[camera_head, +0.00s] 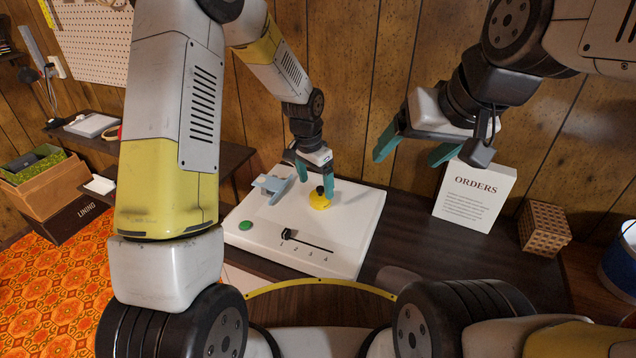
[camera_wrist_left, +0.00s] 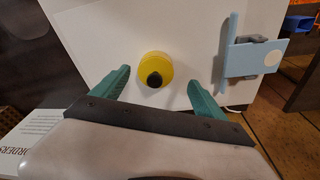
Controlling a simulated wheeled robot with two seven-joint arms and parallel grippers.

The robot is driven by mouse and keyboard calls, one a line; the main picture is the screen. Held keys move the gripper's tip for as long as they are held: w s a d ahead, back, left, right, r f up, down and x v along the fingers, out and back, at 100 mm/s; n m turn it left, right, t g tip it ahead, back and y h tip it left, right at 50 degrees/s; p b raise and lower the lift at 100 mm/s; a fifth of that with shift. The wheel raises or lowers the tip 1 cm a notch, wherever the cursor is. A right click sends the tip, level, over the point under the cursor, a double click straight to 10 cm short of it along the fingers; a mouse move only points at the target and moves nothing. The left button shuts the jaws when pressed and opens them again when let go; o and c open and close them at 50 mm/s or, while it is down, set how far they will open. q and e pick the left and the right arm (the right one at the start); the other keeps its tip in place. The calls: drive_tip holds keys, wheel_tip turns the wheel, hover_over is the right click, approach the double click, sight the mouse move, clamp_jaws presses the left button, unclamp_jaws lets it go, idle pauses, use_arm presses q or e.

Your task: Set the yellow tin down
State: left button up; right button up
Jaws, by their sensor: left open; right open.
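The yellow tin (camera_head: 319,202) is small and round with a black knob on top. It sits upright on the white board (camera_head: 350,235), right of a light blue bracket (camera_head: 272,186). My left gripper (camera_head: 315,178) is open just over and behind the tin. In the left wrist view the tin (camera_wrist_left: 155,69) lies between and beyond the two spread teal fingers (camera_wrist_left: 160,85), with a gap on each side. My right gripper (camera_head: 412,150) is open and empty in the air, to the right of the board.
The board also has a green button (camera_head: 246,225) and a numbered slider (camera_head: 305,241). An ORDERS sign (camera_head: 474,195) and a woven box (camera_head: 544,228) stand to the right on the dark table. Bare tabletop lies between board and sign.

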sight(320, 188)
use_arm(q)
drive_tip(key=f, duration=0.2)
drive_tip(key=d+f, duration=0.1)
drive_tip(key=f, duration=0.1)
drive_tip(key=shift+w+d+f, duration=0.15)
drive_tip(key=shift+d+f, duration=0.05)
drive_tip(key=shift+f, duration=0.2)
drive_tip(key=c, duration=1.6)
drive_tip(key=shift+o, duration=0.2)
drive_tip(key=shift+r, duration=0.1)
